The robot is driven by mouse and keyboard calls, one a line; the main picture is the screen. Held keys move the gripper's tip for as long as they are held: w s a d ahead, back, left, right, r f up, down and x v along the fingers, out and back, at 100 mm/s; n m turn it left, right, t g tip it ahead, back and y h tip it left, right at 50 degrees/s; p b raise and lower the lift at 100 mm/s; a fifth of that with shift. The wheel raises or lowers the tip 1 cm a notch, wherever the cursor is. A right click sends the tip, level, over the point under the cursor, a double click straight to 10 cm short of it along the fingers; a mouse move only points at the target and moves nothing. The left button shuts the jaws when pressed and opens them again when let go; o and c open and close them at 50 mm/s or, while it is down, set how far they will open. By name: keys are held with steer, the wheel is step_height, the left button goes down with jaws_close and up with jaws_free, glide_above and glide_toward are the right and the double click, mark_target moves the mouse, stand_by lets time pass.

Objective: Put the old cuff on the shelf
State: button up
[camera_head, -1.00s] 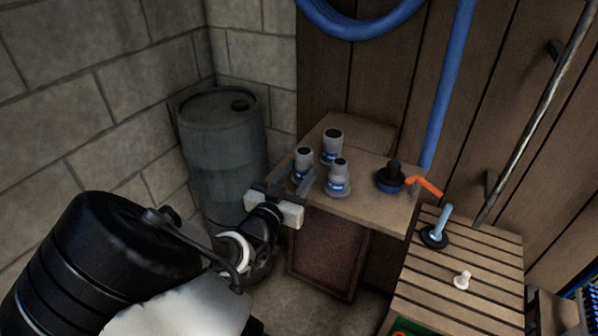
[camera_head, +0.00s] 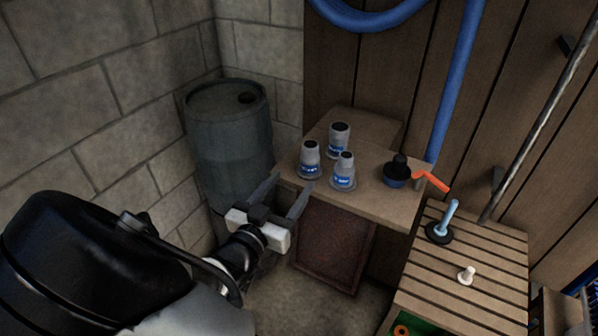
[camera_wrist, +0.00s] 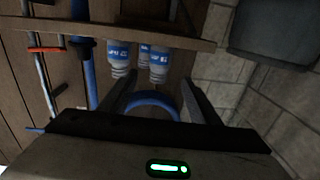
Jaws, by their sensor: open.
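Which is the old cuff I cannot tell for certain. My gripper (camera_head: 289,188) is open and empty at the shelf's front left edge, its fingers pointing towards the front left cuff but apart from it. In the wrist view, which is upside down, the cuffs (camera_wrist: 159,63) show beyond the open fingers, below the shelf board (camera_wrist: 190,40).
A black-and-blue valve with an orange handle (camera_head: 397,172) sits at the shelf's right. A dark barrel (camera_head: 228,140) stands left, by the block wall. A slatted bench (camera_head: 420,290) holds a blue-handled tool (camera_head: 446,222) and a small white piece (camera_head: 467,275).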

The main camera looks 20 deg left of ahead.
steer(key=shift+s+a, duration=0.2)
steer(key=shift+s, duration=1.5)
